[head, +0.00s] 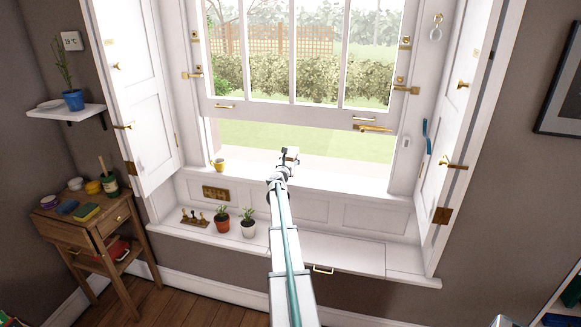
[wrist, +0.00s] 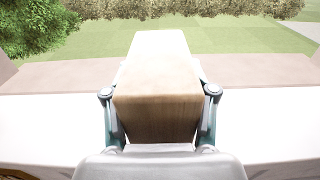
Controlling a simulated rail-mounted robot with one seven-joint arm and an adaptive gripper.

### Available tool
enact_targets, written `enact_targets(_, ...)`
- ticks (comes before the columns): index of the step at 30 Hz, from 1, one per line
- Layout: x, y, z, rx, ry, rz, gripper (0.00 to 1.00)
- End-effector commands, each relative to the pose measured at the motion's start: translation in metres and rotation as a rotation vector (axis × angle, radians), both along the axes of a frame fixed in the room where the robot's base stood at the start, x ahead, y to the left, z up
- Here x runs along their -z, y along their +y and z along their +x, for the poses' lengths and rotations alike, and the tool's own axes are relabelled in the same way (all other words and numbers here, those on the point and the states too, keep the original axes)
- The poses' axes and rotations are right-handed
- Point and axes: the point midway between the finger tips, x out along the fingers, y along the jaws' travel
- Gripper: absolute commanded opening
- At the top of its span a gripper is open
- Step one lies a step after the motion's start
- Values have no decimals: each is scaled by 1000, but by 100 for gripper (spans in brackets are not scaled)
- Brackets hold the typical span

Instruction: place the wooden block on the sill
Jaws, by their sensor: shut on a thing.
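The wooden block (wrist: 157,85) is light brown and fills the middle of the wrist view. My gripper (wrist: 160,92) is shut on it, with one finger on each side. In the head view my gripper (head: 290,155) is in front of the lower window opening, over the sill (head: 340,175). The block is too small and too covered by my gripper to make out clearly there. The white sill (wrist: 45,120) runs across the wrist view below and behind the block. I cannot tell whether the block touches it.
A yellow mug (head: 217,165) stands on the sill at the left. Potted plants (head: 222,222) stand on the lower seat ledge. The raised sash (head: 300,112) hangs above my gripper. Open shutters (head: 140,95) flank the window. The sill right of my gripper is clear.

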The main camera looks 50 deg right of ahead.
Motion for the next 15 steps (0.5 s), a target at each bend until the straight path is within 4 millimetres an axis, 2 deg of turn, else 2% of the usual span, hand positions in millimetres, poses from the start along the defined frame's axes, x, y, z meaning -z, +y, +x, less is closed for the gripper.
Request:
enact_targets(7, 14, -11, 9, 1, 1, -2, 10)
enact_targets(12, 37, -9, 8, 1, 2, -1, 10)
enact_targets(15, 43, -9, 8, 1, 1, -1, 10)
